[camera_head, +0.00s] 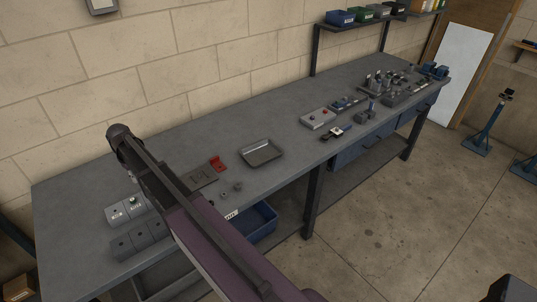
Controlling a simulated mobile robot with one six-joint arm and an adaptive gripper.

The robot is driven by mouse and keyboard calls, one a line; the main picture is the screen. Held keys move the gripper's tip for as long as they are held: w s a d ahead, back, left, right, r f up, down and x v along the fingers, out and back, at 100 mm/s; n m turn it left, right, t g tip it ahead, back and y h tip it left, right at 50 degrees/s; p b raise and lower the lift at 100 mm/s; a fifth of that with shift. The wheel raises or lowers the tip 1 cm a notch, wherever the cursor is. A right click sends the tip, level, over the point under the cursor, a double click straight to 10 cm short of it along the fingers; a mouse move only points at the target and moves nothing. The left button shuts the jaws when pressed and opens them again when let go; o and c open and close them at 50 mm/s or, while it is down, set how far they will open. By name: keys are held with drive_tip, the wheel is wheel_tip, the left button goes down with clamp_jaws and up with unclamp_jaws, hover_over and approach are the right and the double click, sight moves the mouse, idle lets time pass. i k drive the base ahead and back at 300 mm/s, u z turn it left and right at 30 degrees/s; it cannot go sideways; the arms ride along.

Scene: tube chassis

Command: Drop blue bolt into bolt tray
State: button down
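A shallow grey tray (262,155), which may be the bolt tray, lies on the workbench near its middle. It looks empty at this size. I cannot make out a blue bolt for certain. My arm crosses the lower left of the view, and my gripper does not show. Part of the bench behind the arm is hidden.
A red piece (217,163) and small grey round parts (238,187) lie left of the tray. Grey blocks (140,238) sit at the bench's left end. A control box (318,118) and a crowded rack (390,85) stand right. The bench's back strip is clear.

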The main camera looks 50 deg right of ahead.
sight(265, 156)
drive_tip(key=z, duration=1.6)
drive_tip(key=i, duration=0.15)
drive_tip(key=u, duration=0.35)
